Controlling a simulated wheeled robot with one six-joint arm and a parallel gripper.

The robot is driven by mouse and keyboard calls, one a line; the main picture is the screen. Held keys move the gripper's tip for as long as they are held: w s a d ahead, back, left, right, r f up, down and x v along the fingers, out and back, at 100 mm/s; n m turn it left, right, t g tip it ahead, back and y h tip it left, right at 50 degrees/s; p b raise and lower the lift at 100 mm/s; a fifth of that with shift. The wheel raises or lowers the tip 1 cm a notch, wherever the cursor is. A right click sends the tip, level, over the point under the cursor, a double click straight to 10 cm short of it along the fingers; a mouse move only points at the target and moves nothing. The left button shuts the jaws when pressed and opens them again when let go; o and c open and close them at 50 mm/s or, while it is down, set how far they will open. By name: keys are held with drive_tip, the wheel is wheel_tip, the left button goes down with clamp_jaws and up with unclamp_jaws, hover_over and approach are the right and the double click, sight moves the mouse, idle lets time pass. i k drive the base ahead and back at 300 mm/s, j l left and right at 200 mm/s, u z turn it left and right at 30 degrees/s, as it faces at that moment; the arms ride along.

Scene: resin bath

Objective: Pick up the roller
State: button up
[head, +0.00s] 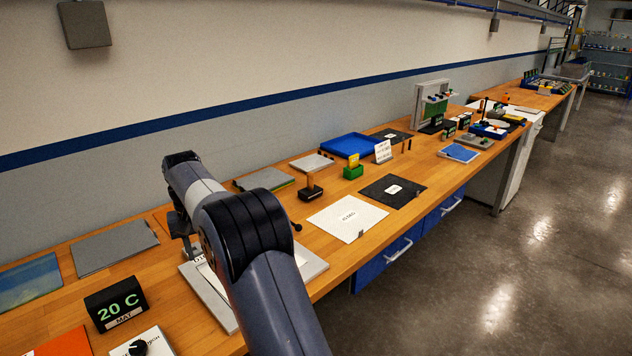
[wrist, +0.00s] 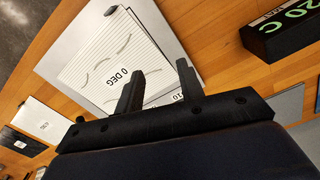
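A thing with an upright brown handle on a black base (head: 311,193) stands on the bench right of my arm in the head view; it may be the roller, but I cannot tell for sure. I see no clear roller in the wrist view. My gripper (wrist: 159,84) is open and empty, with its two dark fingers apart. It is over a white ribbed pad (wrist: 104,52) marked "0 DEG", which lies on a pale plate. In the head view my arm hides most of this plate (head: 313,266).
A black "20 C" display (head: 116,303) stands at the front left. A white sheet (head: 347,217), a dark mat (head: 392,191), a green block with a yellow top (head: 353,170) and a blue tray (head: 349,145) are to the right. The wall runs behind the bench.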

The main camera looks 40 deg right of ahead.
sight(311, 192)
drive_tip(key=i+l, duration=0.15)
drive_tip(key=l, duration=0.3)
drive_tip(key=i+l+u, duration=0.1)
drive_tip(key=l, duration=0.35)
drive_tip(key=i+l, duration=0.15)
drive_tip(key=l, duration=0.3)
drive_tip(key=i+l, duration=0.1)
drive_tip(key=l, duration=0.35)
drive_tip(key=i+l+u, duration=0.1)
drive_tip(key=l, duration=0.35)
drive_tip(key=i+l, duration=0.15)
drive_tip(key=l, duration=0.3)
drive_tip(key=i+l+u, duration=0.1)
drive_tip(key=l, duration=0.35)
